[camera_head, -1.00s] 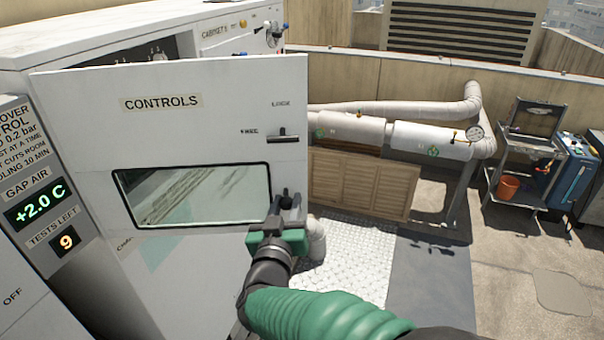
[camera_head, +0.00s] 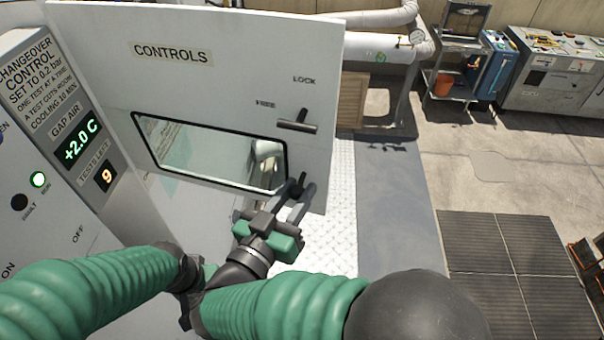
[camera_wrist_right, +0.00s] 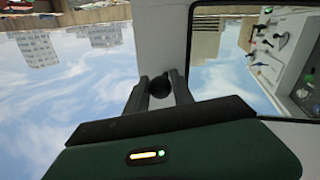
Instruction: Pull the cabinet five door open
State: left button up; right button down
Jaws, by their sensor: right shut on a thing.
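The cabinet door (camera_head: 225,85) is a white panel marked CONTROLS with a dark-framed window (camera_head: 200,150). It stands swung out from the cabinet. A dark lever handle (camera_head: 298,123) sits beside the LOCK and FREE labels. My right gripper (camera_head: 300,190) is shut on a small black knob at the door's lower right, by the window corner. The right wrist view shows the knob (camera_wrist_right: 160,87) between the two fingers against the white door frame. My left arm comes in from the left; its gripper (camera_head: 190,300) is mostly hidden behind my right arm.
A grey control panel (camera_head: 75,110) with lit displays stands close on the left. A patterned metal floor plate (camera_head: 342,215) and grey mat lie right of the door. A cart (camera_head: 455,60), an orange bucket (camera_head: 444,86) and a workbench (camera_head: 560,75) stand far right.

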jog(key=shift+s+a+r, duration=0.2)
jog(key=shift+s+r, duration=0.05)
jog(key=shift+r, duration=0.05)
jog(key=shift+w+d+f, duration=0.15)
jog(key=shift+w+d, duration=0.05)
jog(key=shift+w, duration=0.2)
jog(key=c, duration=1.3)
grip_release()
jog(key=shift+o, duration=1)
jog(key=shift+s, duration=0.15)
jog(key=shift+s+a, duration=0.1)
jog(key=shift+a, duration=0.2)
jog(key=shift+f, duration=0.1)
